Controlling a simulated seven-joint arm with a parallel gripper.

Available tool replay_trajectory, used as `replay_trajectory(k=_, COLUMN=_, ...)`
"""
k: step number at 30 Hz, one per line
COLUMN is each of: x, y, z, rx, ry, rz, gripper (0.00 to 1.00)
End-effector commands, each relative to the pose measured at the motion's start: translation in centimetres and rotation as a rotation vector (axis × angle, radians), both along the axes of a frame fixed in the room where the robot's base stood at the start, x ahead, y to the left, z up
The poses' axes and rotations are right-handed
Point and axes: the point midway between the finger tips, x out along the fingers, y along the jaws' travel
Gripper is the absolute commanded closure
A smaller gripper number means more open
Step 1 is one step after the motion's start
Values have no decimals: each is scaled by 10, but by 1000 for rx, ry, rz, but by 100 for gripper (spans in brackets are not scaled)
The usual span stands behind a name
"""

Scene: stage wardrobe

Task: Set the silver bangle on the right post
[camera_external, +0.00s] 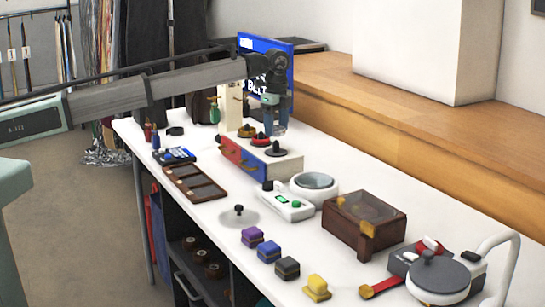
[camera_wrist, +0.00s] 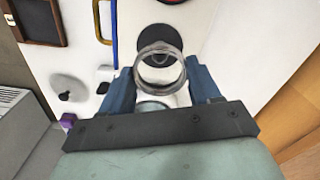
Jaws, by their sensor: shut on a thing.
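The silver bangle (camera_wrist: 161,90) is a shiny ring between the two blue fingers of my gripper (camera_wrist: 162,83) in the wrist view. In the external view my gripper (camera_external: 275,122) points down, just above the right end of a small drawer unit (camera_external: 292,165). The right post (camera_external: 276,151) has a dark round base there, and its dark disc also shows just beyond the bangle in the wrist view (camera_wrist: 152,35). I cannot tell whether the bangle is around the post or above it. Two more posts, with gold (camera_external: 246,131) and red (camera_external: 261,139) round pieces, stand to the left.
A blue sign (camera_external: 265,45) stands close behind my gripper. A white round-topped device (camera_external: 314,185) and a wooden box (camera_external: 364,222) stand to the right. A compartment tray (camera_external: 194,183) lies in front. The white table has free room around the drawer unit.

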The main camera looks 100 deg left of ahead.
Motion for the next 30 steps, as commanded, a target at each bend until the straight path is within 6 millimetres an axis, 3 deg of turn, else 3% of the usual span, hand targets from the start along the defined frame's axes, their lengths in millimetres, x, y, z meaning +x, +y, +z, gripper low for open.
replay_trajectory(k=15, x=0, y=0, z=-42, rx=-1, ry=0, rz=1, gripper=67)
replay_trajectory(k=30, x=0, y=0, z=-46, rx=0, ry=0, rz=1, gripper=67)
